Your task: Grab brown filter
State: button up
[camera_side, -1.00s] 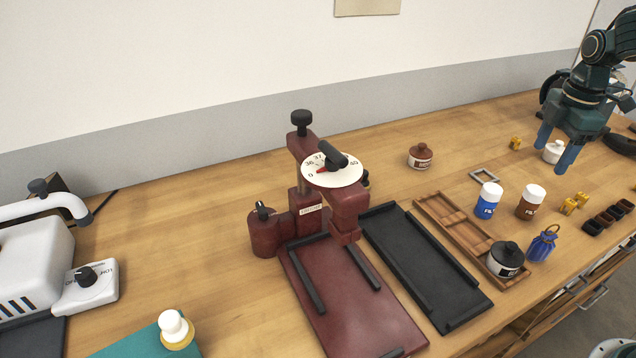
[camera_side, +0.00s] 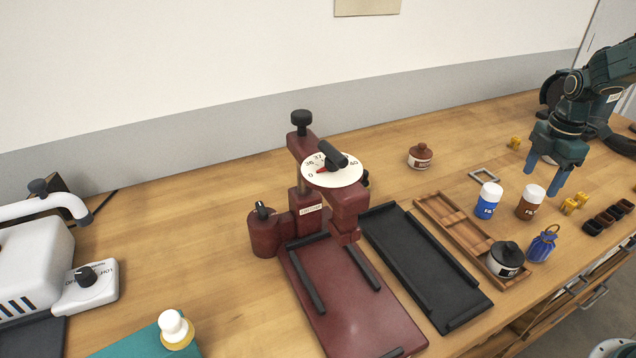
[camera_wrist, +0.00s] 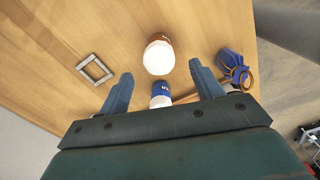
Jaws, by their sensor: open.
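The brown filter bottle (camera_side: 531,203), with a white cap and an "F" label, stands upright on the wooden table in the side view. In the wrist view its white cap (camera_wrist: 158,60) shows just past the fingers, with a bit of brown body behind it. My gripper (camera_side: 544,178) is open and empty, with its fingers pointing down above and close to the brown bottle in the side view. In the wrist view my gripper (camera_wrist: 161,69) has its two fingers apart, on either side of the line to the cap. Nothing is between the fingertips.
A blue bottle (camera_side: 488,201) with a white cap stands close left of the brown one. A blue pouch (camera_side: 542,244), yellow pieces (camera_side: 574,204), dark cups (camera_side: 608,217) and a metal frame (camera_side: 484,175) are around it. A wooden tray (camera_side: 439,216) lies left.

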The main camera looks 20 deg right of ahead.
aim_at(535, 189)
jog(key=shift+f, duration=1.9)
jog(key=shift+d+f, duration=0.15)
jog(key=shift+f, duration=2.45)
jog(key=c, duration=1.1)
jog(key=shift+r, duration=0.15)
notch_tip(535, 189, up, 20)
jog(key=shift+f, duration=0.1)
